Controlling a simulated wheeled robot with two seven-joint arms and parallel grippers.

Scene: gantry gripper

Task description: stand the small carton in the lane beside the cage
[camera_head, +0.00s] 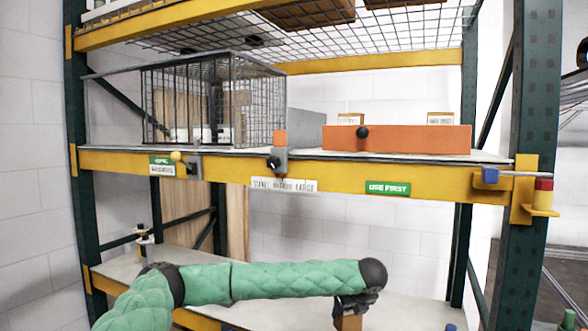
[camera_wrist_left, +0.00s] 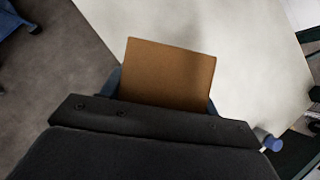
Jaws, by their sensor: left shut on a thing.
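My left gripper (camera_head: 352,304) is shut on a small brown carton (camera_head: 348,322), low in front of the rack above the lower shelf. The carton also shows in the left wrist view (camera_wrist_left: 170,72), held between the dark fingers. In the head view only part of the carton shows, below the gripper. The wire cage (camera_head: 212,100) stands on the middle shelf at left, with boxes and white containers behind its mesh. The lane (camera_head: 303,146) lies right of the cage, between it and an orange bin (camera_head: 400,139); a grey panel (camera_head: 306,124) stands behind it. My right gripper is not in view.
A yellow beam (camera_head: 340,175) with labels runs along the middle shelf's front. A wire deck (camera_head: 380,32) hangs overhead. The lower shelf (camera_head: 240,243) is largely bare.

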